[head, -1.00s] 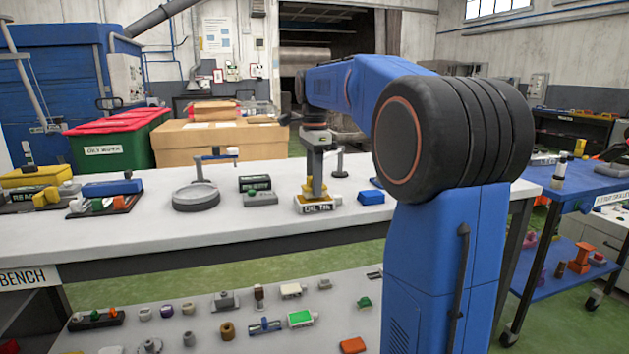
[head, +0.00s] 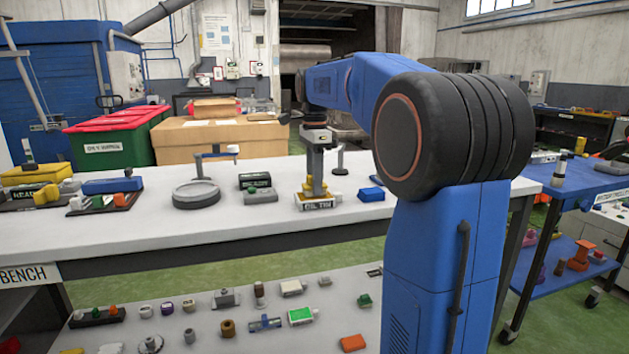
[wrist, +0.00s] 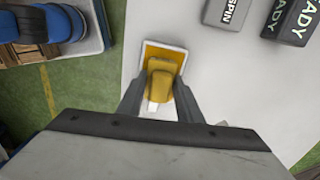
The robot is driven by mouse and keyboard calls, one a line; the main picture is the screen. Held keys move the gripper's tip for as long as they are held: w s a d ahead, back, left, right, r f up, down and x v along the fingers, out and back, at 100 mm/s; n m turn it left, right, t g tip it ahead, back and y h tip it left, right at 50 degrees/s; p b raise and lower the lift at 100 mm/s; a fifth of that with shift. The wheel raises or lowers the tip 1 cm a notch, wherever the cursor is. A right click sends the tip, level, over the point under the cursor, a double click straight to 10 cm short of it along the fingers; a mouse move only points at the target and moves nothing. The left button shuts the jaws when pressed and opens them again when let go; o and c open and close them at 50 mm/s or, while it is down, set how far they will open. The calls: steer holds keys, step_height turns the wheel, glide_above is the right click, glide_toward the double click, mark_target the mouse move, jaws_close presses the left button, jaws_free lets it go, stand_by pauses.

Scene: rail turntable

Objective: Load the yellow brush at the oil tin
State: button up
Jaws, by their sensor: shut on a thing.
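The yellow brush (wrist: 159,82) is between my gripper's two grey fingers (wrist: 160,98) in the wrist view, and the fingers are shut on it. The oil tin (wrist: 180,53) lies directly beneath it, a square with a pale rim and amber inside. In the head view my gripper (head: 313,180) points down over the tin, whose OIL TIN label (head: 317,204) faces me. Yellow shows at the fingertips just above the label. The brush's lower end is hidden, so I cannot tell whether it touches the oil.
On the bench (head: 130,219), a blue block (head: 371,194) stands right of the tin. A grey SPIN block (head: 261,196) and a dark READY block (head: 255,181) stand left of it. A round grey turntable (head: 196,194) is farther left. The bench front is clear.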

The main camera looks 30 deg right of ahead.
steer(key=shift+f, duration=0.35)
stand_by(1.1)
steer(key=shift+r, duration=0.1)
steer(key=shift+r, duration=3.45)
